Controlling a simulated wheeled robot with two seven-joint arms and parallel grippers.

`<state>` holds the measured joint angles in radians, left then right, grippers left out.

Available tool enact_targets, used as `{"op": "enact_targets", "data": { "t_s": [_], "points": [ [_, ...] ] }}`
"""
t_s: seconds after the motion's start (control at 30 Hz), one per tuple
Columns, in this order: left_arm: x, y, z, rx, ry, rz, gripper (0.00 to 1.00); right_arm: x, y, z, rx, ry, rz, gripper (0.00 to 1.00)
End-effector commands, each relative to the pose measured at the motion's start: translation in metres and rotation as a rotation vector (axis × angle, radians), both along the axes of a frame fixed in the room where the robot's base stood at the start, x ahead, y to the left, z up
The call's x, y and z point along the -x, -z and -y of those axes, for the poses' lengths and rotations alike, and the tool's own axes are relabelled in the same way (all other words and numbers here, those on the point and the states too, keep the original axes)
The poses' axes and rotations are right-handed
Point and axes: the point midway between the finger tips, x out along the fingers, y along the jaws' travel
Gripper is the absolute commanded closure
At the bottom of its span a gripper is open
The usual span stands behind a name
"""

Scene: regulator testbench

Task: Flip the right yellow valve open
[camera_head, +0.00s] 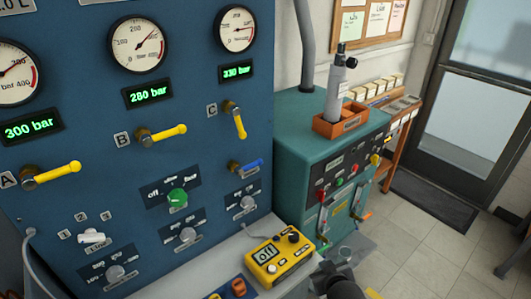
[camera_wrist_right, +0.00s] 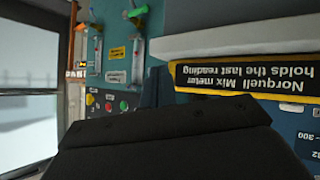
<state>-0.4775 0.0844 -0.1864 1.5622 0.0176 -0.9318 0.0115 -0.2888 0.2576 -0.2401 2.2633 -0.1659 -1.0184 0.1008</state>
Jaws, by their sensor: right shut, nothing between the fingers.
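The right yellow valve (camera_head: 237,120), beside label C, is on the blue panel in the head view. Its handle points steeply down, leaning slightly right. The middle yellow valve (camera_head: 163,134), beside B, and the left yellow valve (camera_head: 52,174), beside A, have handles pointing right and slightly up. My right gripper (camera_wrist_right: 170,150) is a large dark shape across the bottom of the right wrist view. It is shut and empty, and its fingertips cannot be made out separately. A dark part of my right arm shows at the head view's bottom edge, well below valve C. My left gripper is not in view.
A blue-handled valve (camera_head: 246,166) sits below valve C. A yellow meter (camera_head: 279,258) lies on the ledge below the panel. A teal cabinet (camera_head: 310,150) stands right of the panel, carrying an orange tray (camera_head: 341,122). Open floor (camera_head: 425,235) lies farther right.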

Motion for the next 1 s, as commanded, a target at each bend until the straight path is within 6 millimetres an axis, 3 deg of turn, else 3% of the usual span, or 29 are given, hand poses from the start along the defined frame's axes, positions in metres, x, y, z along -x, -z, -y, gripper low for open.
{"op": "enact_targets", "data": {
  "t_s": [0.13,0.37,0.7,1.0],
  "points": [
    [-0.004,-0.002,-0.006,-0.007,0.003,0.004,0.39,-0.021,-0.024,-0.003,0.013,-0.022,0.089,1.0],
    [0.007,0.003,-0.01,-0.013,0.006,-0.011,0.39,-0.06,-0.065,-0.01,0.035,-0.074,0.255,1.0],
    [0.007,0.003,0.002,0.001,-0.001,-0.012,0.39,-0.128,-0.166,-0.035,0.094,-0.233,0.631,1.0],
    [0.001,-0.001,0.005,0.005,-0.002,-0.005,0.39,-0.159,-0.251,-0.062,0.158,-0.423,0.934,1.0]
  ]
}}
